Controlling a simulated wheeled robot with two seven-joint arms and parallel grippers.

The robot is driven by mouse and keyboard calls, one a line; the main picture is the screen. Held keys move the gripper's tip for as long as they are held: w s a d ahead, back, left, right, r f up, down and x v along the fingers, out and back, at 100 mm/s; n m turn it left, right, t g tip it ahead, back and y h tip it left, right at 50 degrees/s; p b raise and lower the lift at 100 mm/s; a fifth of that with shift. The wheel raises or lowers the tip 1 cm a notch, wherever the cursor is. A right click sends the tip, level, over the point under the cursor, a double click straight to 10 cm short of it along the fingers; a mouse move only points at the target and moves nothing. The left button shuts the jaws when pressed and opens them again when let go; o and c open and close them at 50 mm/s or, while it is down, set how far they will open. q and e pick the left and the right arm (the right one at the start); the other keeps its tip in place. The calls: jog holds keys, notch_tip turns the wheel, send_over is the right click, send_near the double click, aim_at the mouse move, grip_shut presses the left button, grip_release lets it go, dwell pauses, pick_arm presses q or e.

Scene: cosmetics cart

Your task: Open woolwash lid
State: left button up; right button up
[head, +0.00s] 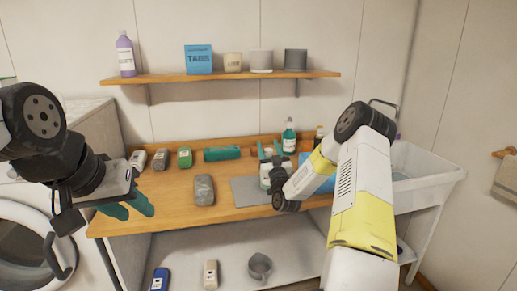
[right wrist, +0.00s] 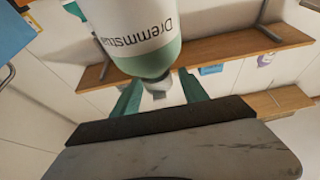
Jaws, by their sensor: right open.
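My left gripper (head: 127,207) is empty and appears open, in front of the table's left end.
A wall shelf (head: 215,76) is above; a white sink (head: 425,180) is right, a washing machine (head: 25,245) left.

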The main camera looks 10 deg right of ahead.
grip_shut()
